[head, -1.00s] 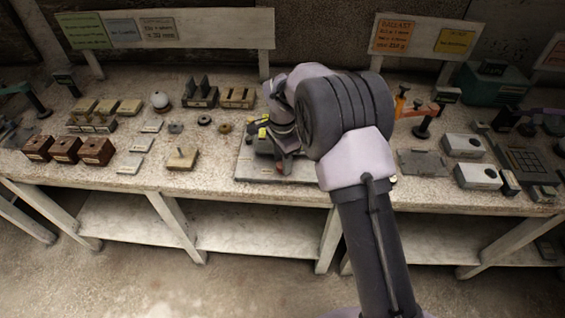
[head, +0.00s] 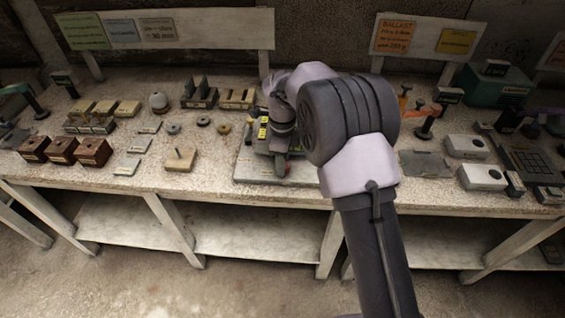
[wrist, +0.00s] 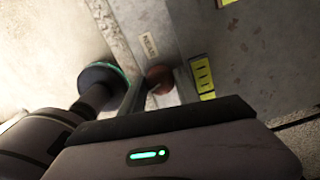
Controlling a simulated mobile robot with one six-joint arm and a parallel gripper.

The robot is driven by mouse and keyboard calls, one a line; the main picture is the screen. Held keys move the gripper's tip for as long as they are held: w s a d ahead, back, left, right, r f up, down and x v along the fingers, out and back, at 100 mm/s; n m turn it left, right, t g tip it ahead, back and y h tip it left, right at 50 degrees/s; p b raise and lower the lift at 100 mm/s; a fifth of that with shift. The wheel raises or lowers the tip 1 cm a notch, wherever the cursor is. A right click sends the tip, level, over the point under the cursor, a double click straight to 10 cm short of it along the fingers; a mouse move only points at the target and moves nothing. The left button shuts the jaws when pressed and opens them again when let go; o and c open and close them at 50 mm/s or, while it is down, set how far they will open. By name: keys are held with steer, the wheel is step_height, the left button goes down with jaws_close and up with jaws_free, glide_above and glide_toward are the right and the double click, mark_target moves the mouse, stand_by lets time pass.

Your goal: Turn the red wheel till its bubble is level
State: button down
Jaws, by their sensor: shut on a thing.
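The red wheel (wrist: 159,78) is a small dull red-brown knob beside a metal edge in the wrist view. In the head view a bit of its red (head: 282,173) shows at my fingertips, low on a pale base plate (head: 245,174). My gripper (head: 281,163) points down and is shut on the red wheel; its finger covers part of it in the wrist view. A yellow vial with dark marks (wrist: 203,76) lies to the right of the wheel. I cannot make out its bubble. Yellow also shows beside my wrist in the head view (head: 263,130).
Brown boxes (head: 62,150), a wooden block with a peg (head: 180,159) and small washers stand left on the bench (head: 215,180). Pale boxes (head: 482,177) and a dark grid tray (head: 530,163) stand right. Signboards rise behind. The bench front edge is near my arm.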

steer(key=shift+m, duration=0.3)
steer(key=c, duration=1.2)
jaws_free()
steer(key=shift+o, duration=0.2)
step_height(320, 180, up, 17)
steer(key=p, duration=0.6)
steer(key=shift+r, duration=0.2)
